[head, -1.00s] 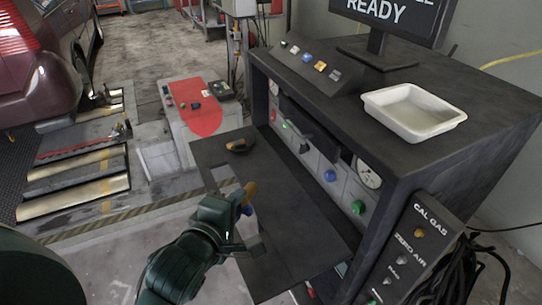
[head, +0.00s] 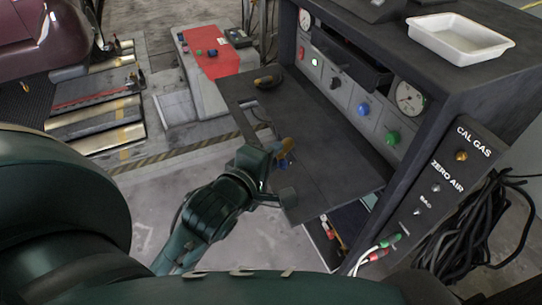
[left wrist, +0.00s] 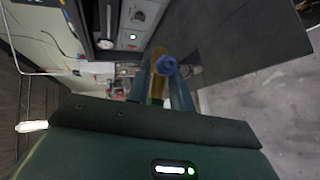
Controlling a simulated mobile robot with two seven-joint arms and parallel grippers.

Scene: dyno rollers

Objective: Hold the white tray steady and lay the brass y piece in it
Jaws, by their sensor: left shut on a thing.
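The white tray (head: 458,53) sits on top of the dark cabinet at the upper right of the head view, and it looks empty. My left gripper (head: 284,155) is shut on the brass y piece (head: 286,146), over the left edge of the pull-out shelf in that view. In the left wrist view the brass y piece (left wrist: 156,88) is between the fingers, with a blue part (left wrist: 166,65) at its end. The fingers hide some of it. No gripper holds the tray. My right gripper is not in view.
The dark shelf (head: 310,120) juts from the cabinet, with a small dark and brass thing (head: 267,81) at its far end. The cabinet front has knobs and a gauge (head: 409,98). A cal gas panel (head: 450,165) and black cables (head: 470,235) stand at the right.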

